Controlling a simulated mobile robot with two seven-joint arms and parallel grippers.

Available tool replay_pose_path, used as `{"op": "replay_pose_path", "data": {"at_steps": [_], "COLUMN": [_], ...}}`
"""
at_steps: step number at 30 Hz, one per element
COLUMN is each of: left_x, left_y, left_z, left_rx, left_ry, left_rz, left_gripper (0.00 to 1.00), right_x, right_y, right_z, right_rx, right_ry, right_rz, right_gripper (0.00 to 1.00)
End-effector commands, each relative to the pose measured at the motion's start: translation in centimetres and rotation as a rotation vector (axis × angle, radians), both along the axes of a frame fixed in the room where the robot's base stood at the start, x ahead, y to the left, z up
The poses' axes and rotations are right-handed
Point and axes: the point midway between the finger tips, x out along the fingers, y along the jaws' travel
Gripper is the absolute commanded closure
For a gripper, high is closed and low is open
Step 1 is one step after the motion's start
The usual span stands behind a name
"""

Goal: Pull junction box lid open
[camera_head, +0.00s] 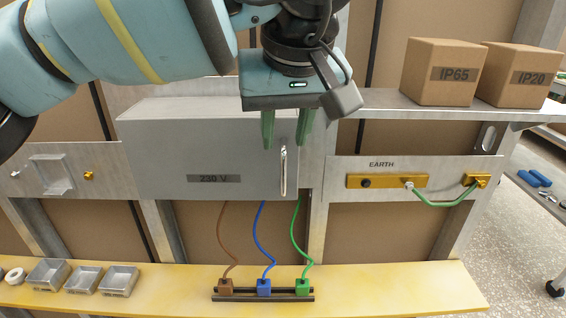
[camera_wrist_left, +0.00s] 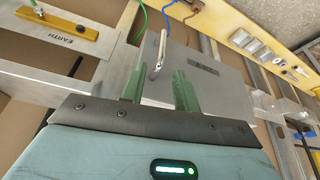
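The junction box (camera_head: 150,130) is a grey box marked "230 V", mounted on the frame in the head view. Its lid (camera_head: 215,160) looks closed and has a vertical metal bar handle (camera_head: 283,171) near its right edge. My left gripper (camera_head: 286,132) is open and points down, with its green fingers just above the handle's top. In the left wrist view the two fingers (camera_wrist_left: 158,88) are spread apart with nothing between them, and the handle (camera_wrist_left: 158,52) stands beyond their tips. They look apart from the handle. My right gripper is not in view.
A shelf above right holds two cardboard boxes, "IP65" (camera_head: 440,72) and "IP20" (camera_head: 518,76). An earth bar (camera_head: 387,181) with a green wire is right of the box. Brown, blue and green wires run down to a terminal block (camera_head: 263,294) on the yellow bench (camera_head: 400,285). Small trays (camera_head: 83,279) sit left.

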Motion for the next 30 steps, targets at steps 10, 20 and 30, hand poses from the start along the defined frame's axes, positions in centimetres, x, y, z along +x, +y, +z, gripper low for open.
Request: {"op": "replay_pose_path", "data": {"at_steps": [10,20,30], "left_x": [1.4,2.6,2.8], "left_y": [0.3,0.5,0.5], "left_z": [-3.6,-6.8,-7.1], "left_rx": [-0.001,-0.001,-0.003], "left_ry": [0.002,0.0,-0.002], "left_rz": [0.0,-0.002,-0.001], "left_gripper": [0.69,0.69,0.71], "right_x": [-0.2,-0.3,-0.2], "right_y": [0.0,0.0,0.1], "right_z": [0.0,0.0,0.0], "right_rx": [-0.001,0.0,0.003], "right_ry": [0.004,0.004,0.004], "right_rz": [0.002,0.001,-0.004], "right_gripper": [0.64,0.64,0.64]}}
